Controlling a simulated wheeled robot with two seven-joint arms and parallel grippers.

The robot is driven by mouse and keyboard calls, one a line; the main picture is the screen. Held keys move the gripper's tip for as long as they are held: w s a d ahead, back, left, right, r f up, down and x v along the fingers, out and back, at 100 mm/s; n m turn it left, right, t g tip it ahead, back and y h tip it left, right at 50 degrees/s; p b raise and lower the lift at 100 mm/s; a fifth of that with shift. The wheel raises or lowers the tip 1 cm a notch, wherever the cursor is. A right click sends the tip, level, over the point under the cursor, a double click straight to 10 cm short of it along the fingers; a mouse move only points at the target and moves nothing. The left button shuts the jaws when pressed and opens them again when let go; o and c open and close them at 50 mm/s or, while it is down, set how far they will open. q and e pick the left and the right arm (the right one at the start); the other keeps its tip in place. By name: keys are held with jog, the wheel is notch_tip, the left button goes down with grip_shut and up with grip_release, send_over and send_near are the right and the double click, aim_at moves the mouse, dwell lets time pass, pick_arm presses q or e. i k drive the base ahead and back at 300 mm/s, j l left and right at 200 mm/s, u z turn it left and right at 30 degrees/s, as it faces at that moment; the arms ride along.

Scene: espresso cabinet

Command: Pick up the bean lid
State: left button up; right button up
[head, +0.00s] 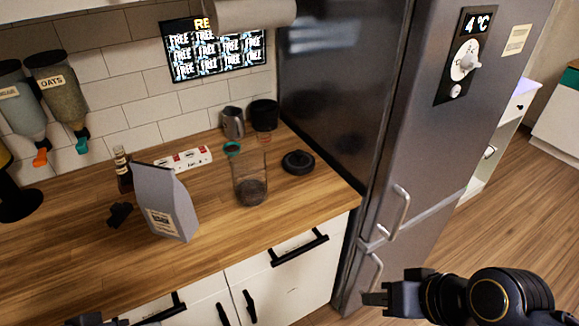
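A round black lid (298,162), likely the bean lid, lies on the wooden counter near the fridge. A clear glass canister (250,183) with dark contents at its bottom stands to its left, open at the top. My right gripper (376,297) is low at the right, in front of the fridge and well away from the lid. Whether its fingers are open or shut is unclear. Only a small dark part of my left gripper (90,320) shows at the bottom left edge; its fingers cannot be made out.
A grey coffee bag (166,202) stands on the counter (80,235) left of the canister. A metal pitcher (233,122) and a black container (264,115) stand behind. The tall fridge (400,130) bounds the counter's right side. Counter space in front of the lid is clear.

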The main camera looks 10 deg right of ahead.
aim_at(291, 164)
jog(key=i+l+u, duration=0.15)
jog(key=i+u, duration=0.3)
jog(key=i+l+u, duration=0.25)
jog(key=u, duration=0.2)
jog(key=i, duration=0.05)
